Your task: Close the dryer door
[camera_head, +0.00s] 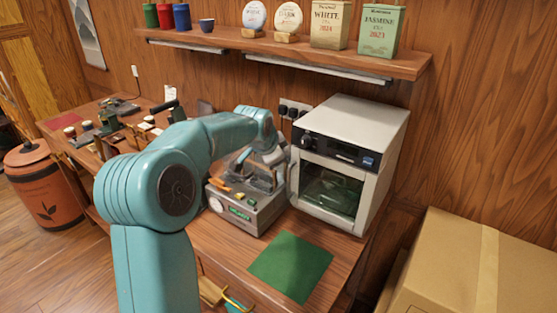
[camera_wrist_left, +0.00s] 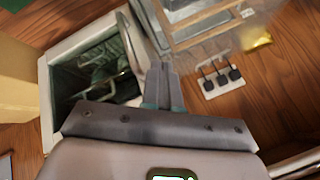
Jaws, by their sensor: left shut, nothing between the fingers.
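The dryer (camera_head: 384,121) is a white box with a dark control strip, at the right end of the counter. Its front opening shows a dim greenish interior; in the wrist view the dryer's frame (camera_wrist_left: 52,70) surrounds visible racks inside. The door (camera_head: 293,176) seems to stand open at the left side of the front, seen nearly edge-on; its pale edge also shows in the wrist view (camera_wrist_left: 134,42). My left gripper (camera_head: 272,157) is shut and empty, just left of this edge. Its fingers (camera_wrist_left: 165,88) are close beside the door; I cannot tell whether they touch. My right gripper is out of view.
A grey press machine (camera_head: 246,211) stands directly under my left gripper. A green mat (camera_head: 290,266) lies in front of the dryer. A shelf (camera_head: 300,53) with tins and a power strip (camera_head: 295,109) are behind. A cardboard box (camera_head: 470,270) is at the right.

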